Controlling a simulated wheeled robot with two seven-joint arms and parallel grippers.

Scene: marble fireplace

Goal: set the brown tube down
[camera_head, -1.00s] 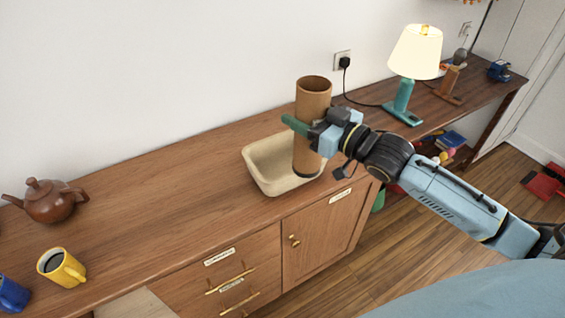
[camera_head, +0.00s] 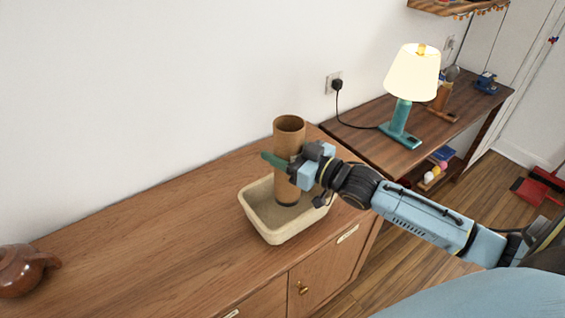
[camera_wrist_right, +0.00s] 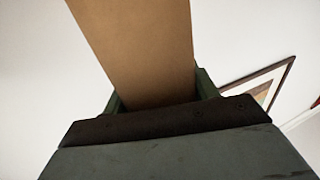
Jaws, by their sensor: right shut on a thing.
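The brown tube (camera_head: 288,140) is tall, open at the top and upright. My right gripper (camera_head: 283,164) is shut on it from the right, around its middle. The tube's lower end is inside the cream tray (camera_head: 262,224) on the wooden cabinet; I cannot tell whether it touches the tray's floor. In the right wrist view the tube (camera_wrist_right: 140,50) fills the space between the green fingers. My left gripper does not show.
A teapot (camera_head: 22,270) stands at the left of the cabinet top. A teal lamp (camera_head: 402,115) stands on the desk (camera_head: 375,150) to the right, its cord running to a wall socket.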

